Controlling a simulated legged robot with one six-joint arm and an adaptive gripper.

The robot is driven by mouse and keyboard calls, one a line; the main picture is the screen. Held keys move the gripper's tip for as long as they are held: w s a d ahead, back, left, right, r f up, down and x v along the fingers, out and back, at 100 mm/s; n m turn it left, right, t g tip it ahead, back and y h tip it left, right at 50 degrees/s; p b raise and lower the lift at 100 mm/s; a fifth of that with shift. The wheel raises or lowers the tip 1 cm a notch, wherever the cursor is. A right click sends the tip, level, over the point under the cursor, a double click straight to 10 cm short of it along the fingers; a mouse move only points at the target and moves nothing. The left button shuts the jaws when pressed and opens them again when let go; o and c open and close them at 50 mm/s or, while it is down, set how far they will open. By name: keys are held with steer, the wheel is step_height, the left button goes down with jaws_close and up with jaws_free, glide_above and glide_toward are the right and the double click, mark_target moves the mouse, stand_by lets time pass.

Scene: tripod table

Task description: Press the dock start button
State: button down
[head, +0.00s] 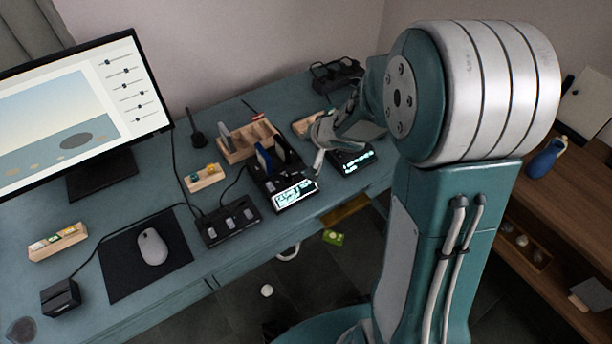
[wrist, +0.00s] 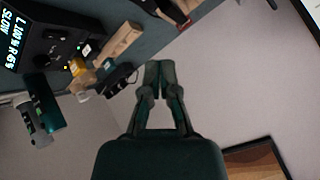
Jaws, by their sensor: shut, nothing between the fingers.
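In the head view a black dock (head: 262,180) with a blue and a dark upright piece in its slots stands near the desk's front edge, with a lit display (head: 294,194) at its front. A second black device (head: 346,160) with a lit display lies to its right. My gripper (head: 319,164) is above the desk between them, partly hidden by my arm. In the wrist view my gripper (wrist: 160,66) is shut and empty. A black panel (wrist: 52,40) there shows lit text including "SLOW" and small knobs. I cannot tell which control is the start button.
A wooden organizer (head: 238,148) stands behind the dock. A black box with several grey switches (head: 229,222) is left of it. A mouse (head: 152,246) lies on a dark pad (head: 122,268), below the monitor (head: 85,105). A wooden shelf (head: 560,225) stands at the right.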

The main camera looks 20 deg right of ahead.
steer(key=shift+s+a+f+y, duration=0.1)
steer(key=shift+a+f+y, duration=0.1)
steer(key=shift+f, duration=0.15)
steer(key=shift+s+a+f+y, duration=0.1)
steer(key=shift+f+y, duration=0.1)
steer(key=shift+f, duration=0.15)
glide_toward(300, 169)
steer(key=shift+w+r+x, duration=0.1)
steer(key=shift+r+x, duration=0.05)
steer(key=shift+x, duration=0.8)
steer(key=shift+w+r+x, duration=0.1)
steer(key=shift+x, duration=0.85)
steer(key=shift+w+r+x, duration=0.15)
steer(key=shift+x, duration=0.8)
steer(key=shift+a, duration=0.15)
steer(key=shift+f, duration=0.3)
steer(key=shift+f, duration=0.35)
steer(key=shift+r, duration=0.75)
